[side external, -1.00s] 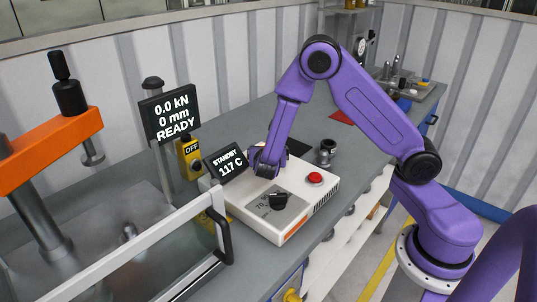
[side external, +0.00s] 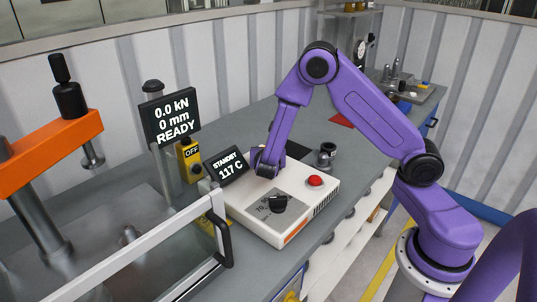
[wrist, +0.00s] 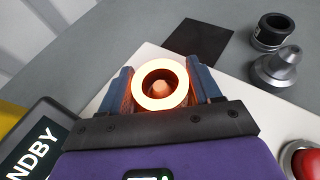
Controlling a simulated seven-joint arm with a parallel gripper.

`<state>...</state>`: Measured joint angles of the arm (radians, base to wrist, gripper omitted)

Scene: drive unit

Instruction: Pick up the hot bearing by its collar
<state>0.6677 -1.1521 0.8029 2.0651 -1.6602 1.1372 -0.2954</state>
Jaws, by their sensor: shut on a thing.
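The hot bearing (wrist: 140,86) is a ring glowing orange and pale yellow in the wrist view. My gripper (wrist: 160,88) is shut on it, with one blue-grey finger on each side. A rounded tip shows through the ring's hole. The collar cannot be told apart from the ring in the glow. In the side external view my gripper (side external: 266,168) points down at the back of the white heater (side external: 240,213), and the bearing is hidden there. I cannot tell whether the bearing touches the heater.
The heater display (side external: 227,165) reads STANDBY 117 C and stands close left of my gripper. A red button (side external: 315,181) is on the heater's right. A dark square pad (wrist: 192,40), a dark ring part (wrist: 270,30) and a silver cone part (wrist: 277,67) lie beyond the heater.

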